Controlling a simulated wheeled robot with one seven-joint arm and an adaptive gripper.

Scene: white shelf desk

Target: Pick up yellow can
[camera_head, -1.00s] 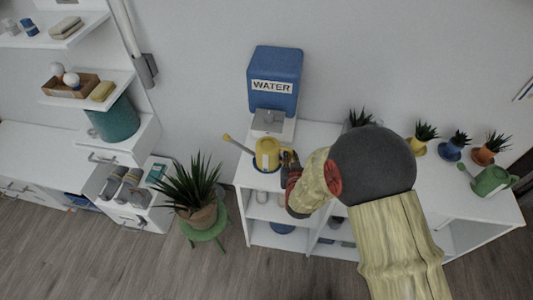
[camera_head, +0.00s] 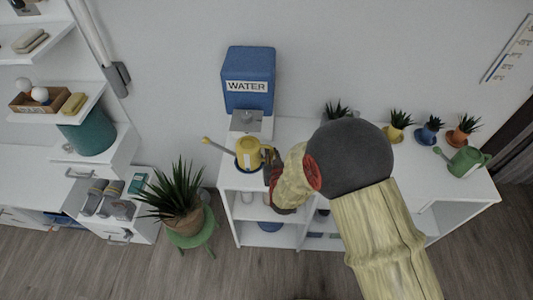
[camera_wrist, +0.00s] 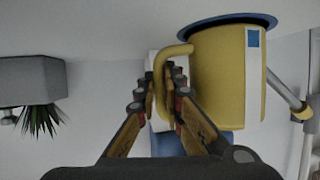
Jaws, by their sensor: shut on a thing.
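The yellow can (camera_head: 249,152) has a long spout pointing left and a handle on its right side. It is on or just above the left end of the white shelf desk, in front of the blue water dispenser. In the wrist view the can (camera_wrist: 225,85) appears upside down, with a blue disc (camera_wrist: 225,20) at its base. My gripper (camera_wrist: 170,80) is shut on the can's handle, with its fingers on both sides of it. In the head view my gripper (camera_head: 271,163) is at the can's right side, partly hidden by my arm. I cannot tell whether the can is lifted.
The blue water dispenser (camera_head: 249,78) stands close behind the can. Small potted plants (camera_head: 429,132) and a green can (camera_head: 467,161) are on the desk's right part. A large plant (camera_head: 178,200) on a green stool (camera_head: 195,236) stands to the left.

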